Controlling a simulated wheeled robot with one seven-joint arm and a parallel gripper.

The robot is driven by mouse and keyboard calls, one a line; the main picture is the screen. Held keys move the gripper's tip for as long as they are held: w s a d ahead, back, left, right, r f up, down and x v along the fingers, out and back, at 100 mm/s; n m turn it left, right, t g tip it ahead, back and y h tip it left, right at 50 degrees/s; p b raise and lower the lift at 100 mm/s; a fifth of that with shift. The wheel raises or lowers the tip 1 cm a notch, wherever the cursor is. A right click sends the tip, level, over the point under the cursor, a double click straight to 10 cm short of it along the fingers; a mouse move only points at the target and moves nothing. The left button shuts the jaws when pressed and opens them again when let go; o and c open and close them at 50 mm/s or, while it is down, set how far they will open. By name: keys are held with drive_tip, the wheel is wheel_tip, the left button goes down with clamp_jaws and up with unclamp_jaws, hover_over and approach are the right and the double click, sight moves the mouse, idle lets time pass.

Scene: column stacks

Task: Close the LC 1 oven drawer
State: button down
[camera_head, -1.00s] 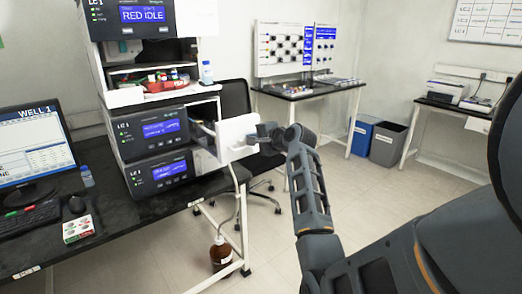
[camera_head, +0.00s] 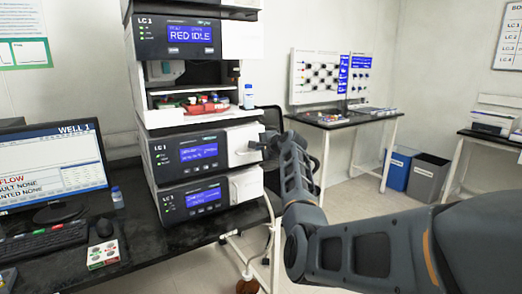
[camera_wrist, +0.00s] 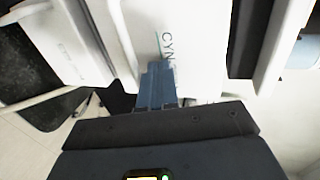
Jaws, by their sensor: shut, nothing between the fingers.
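The LC 1 stack stands on the black bench at the left in the head view. The white front panel of the oven drawer (camera_head: 240,149) is at the right side of the upper of the two lower LC 1 units (camera_head: 190,154). It sits close against that unit, with no clear gap showing. My gripper (camera_head: 260,143) is shut and empty, at the panel's outer face. In the wrist view the shut fingers (camera_wrist: 157,84) point at a white face with grey lettering (camera_wrist: 140,30); whether they touch it I cannot tell.
An open bay with a red tray and vials (camera_head: 198,104) is above the unit, with a small bottle (camera_head: 248,96) beside it. A monitor (camera_head: 50,165) and keyboard (camera_head: 45,240) are on the bench (camera_head: 150,255). A chair stands behind my arm.

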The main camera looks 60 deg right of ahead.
drive_tip(key=shift+w+d+r, duration=0.2)
drive_tip(key=shift+w+d, duration=0.1)
drive_tip(key=shift+w, duration=0.3)
drive_tip(key=shift+w+r, duration=0.1)
drive_tip(key=shift+r, duration=0.1)
